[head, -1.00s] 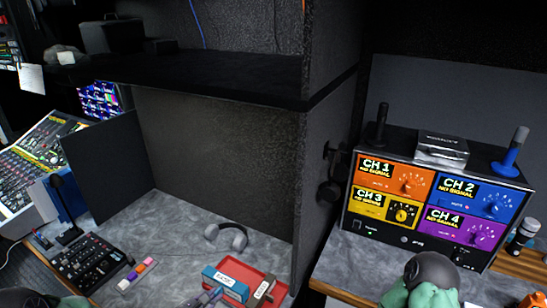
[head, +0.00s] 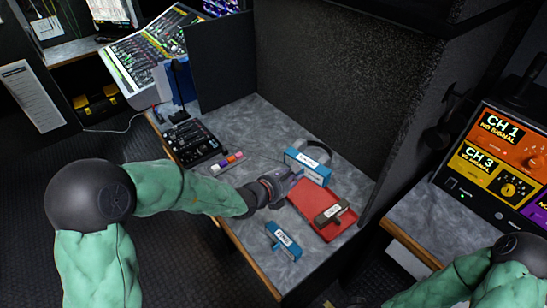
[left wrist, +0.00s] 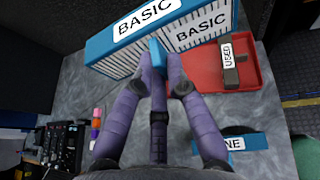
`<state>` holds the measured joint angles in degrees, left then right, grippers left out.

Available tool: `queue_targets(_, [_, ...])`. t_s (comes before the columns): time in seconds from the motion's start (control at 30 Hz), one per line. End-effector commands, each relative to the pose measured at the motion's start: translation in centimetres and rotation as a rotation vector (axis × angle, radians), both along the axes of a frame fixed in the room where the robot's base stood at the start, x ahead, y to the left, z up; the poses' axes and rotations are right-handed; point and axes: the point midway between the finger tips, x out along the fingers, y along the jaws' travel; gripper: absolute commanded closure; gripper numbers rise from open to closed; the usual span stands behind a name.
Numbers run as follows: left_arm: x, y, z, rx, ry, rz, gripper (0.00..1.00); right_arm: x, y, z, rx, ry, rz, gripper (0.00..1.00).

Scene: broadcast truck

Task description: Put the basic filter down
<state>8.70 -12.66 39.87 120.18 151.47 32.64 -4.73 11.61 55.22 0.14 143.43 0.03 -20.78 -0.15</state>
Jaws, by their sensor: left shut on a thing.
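The basic filter is a blue box with white "BASIC" labels and a pleated face; it shows in the left wrist view (left wrist: 135,42) and in the head view (head: 310,170). My left gripper (head: 276,184) is shut on the filter's small blue tab, seen between the purple fingers in the left wrist view (left wrist: 158,58). The filter is just behind the left part of a red tray (head: 306,204), in front of grey headphones (head: 322,150). I cannot tell whether its underside touches the counter. My right gripper is out of view.
A dark filter labelled "USED" (left wrist: 229,62) lies in the red tray. Another blue filter (head: 283,241) lies at the counter's front. A black mixer (head: 192,142) and coloured blocks (head: 227,163) are to the left. A dark panel (head: 330,80) stands behind. Bare grey counter (head: 245,125) shows between.

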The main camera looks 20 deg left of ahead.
Motion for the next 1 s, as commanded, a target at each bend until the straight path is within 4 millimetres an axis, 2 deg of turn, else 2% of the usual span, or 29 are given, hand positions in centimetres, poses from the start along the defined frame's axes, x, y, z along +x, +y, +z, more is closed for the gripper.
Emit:
queue_targets(0.17, [0.2,2.0,-1.0,0.001,0.002,0.003,1.0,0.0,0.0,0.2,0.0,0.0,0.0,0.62])
queue_targets(0.47, [-1.2,8.4,-5.2,0.0,0.004,-0.033,1.0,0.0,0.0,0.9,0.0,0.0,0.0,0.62])
queue_targets(0.7, [-4.6,12.8,-9.1,-0.003,0.004,-0.086,1.0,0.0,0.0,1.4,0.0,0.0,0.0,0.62])
queue_targets(0.83, [-7.2,14.5,-11.0,-0.003,0.004,-0.12,1.0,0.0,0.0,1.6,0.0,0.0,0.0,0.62])
queue_targets(1.0, [-10.0,15.8,-12.7,-0.003,0.003,-0.157,1.0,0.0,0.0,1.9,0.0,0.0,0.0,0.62])
